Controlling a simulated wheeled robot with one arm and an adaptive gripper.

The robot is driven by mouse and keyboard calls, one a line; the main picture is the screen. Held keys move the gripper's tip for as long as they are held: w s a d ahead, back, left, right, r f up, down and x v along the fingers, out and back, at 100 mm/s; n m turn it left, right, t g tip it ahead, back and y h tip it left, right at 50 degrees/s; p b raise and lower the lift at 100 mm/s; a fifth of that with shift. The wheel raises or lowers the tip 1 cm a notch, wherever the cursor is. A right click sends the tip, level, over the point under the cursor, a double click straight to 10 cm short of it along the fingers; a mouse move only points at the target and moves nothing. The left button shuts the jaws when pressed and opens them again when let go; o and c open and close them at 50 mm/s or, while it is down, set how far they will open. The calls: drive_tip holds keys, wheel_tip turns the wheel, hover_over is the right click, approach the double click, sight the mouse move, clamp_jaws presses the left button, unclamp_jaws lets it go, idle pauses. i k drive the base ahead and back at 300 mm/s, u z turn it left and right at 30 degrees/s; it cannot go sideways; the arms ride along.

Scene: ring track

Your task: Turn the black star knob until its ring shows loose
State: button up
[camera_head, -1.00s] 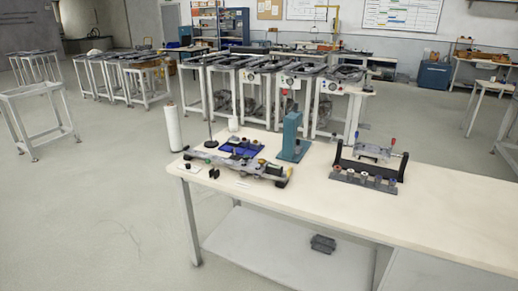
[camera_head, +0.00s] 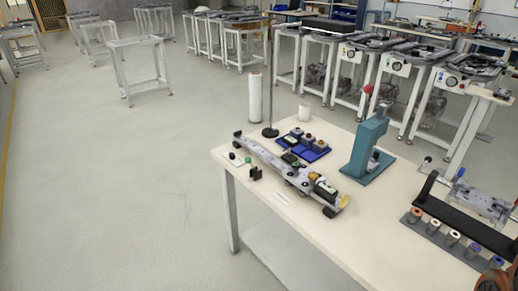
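I cannot make out the black star knob or its ring for certain at this size. Small black pieces (camera_head: 255,173) stand at the left end of the cream workbench (camera_head: 375,235), but their shape is too small to tell. A long grey device with dark wheels and a yellow tip (camera_head: 290,172) lies slantwise on the bench, beside them. My gripper is not in view.
A teal press (camera_head: 366,148), a blue tray (camera_head: 303,147) and a dark rack with coloured rings (camera_head: 445,238) stand on the bench. A white roll (camera_head: 256,97) stands behind it. Open floor (camera_head: 120,190) lies to the left; white frame stands (camera_head: 138,70) stand further back.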

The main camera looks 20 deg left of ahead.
sight(296, 165)
drive_tip(key=u, duration=0.85)
drive_tip(key=i, duration=0.85)
drive_tip(key=u, duration=0.85)
